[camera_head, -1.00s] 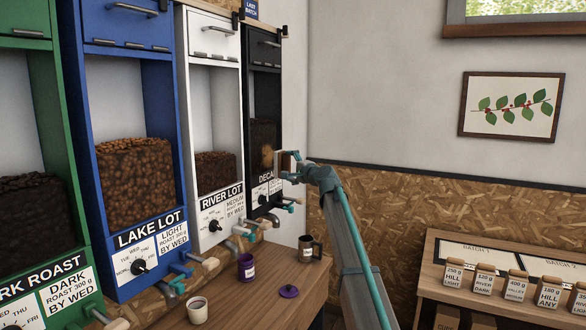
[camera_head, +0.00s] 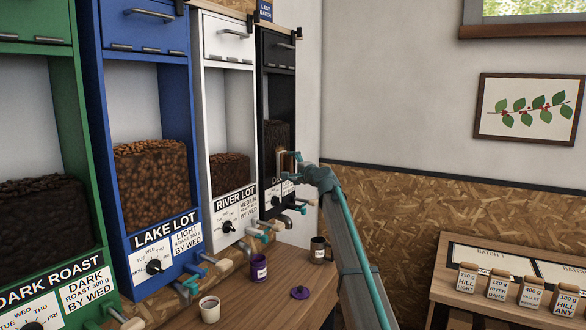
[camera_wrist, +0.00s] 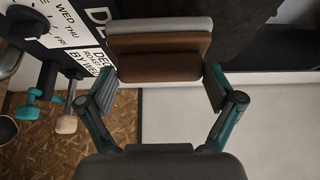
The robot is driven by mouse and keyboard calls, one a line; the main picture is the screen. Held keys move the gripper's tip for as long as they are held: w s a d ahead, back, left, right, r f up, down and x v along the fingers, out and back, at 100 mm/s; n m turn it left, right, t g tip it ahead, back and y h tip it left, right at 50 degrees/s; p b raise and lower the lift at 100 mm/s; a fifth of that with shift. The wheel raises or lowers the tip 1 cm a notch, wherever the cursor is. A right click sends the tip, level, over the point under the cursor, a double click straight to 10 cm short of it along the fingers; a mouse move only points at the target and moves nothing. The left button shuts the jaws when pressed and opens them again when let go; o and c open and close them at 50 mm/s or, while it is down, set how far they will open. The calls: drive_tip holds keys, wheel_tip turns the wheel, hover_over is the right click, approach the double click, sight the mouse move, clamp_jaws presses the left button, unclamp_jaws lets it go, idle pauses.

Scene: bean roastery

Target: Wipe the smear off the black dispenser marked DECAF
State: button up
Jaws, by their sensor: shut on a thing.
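The black dispenser (camera_head: 277,62) stands at the right end of the dispenser row. Its DECAF label is mostly hidden behind my gripper (camera_head: 290,165). In the wrist view my gripper (camera_wrist: 160,80) is shut on a brown block with a grey layer (camera_wrist: 160,66), held crosswise between both fingers. Part of the dispenser's dark front (camera_wrist: 262,45) and its white labels (camera_wrist: 60,22) show beyond the block. I cannot tell whether the block touches the dispenser.
White River Lot (camera_head: 228,85), blue Lake Lot (camera_head: 150,90) and green dispensers stand to the left. Taps stick out below them.

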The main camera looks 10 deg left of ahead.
drive_tip(key=shift+w+a, duration=0.35)
drive_tip(key=shift+a, duration=0.5)
idle(0.4)
drive_tip(key=shift+w+d+b, duration=0.45)
drive_tip(key=shift+w+b, duration=0.05)
drive_tip(key=shift+w, duration=0.4)
drive_tip(key=shift+w+d+b, duration=0.4)
drive_tip(key=shift+w+b, duration=0.1)
drive_tip(key=shift+w, duration=0.35)
drive_tip(key=shift+w+d+r+p, duration=0.6)
drive_tip(key=shift+w+d+r, duration=0.5)
drive_tip(key=shift+w, duration=2.2)
drive_tip(key=shift+s+a+f, duration=0.1)
drive_tip(key=shift+s+a, duration=0.1)
drive_tip(key=shift+s, duration=0.45)
drive_tip(key=shift+s+a+f, duration=0.1)
drive_tip(key=shift+s+a, duration=0.1)
drive_tip(key=shift+s, duration=0.4)
drive_tip(key=shift+s+a, duration=0.2)
drive_tip(key=shift+s, duration=0.45)
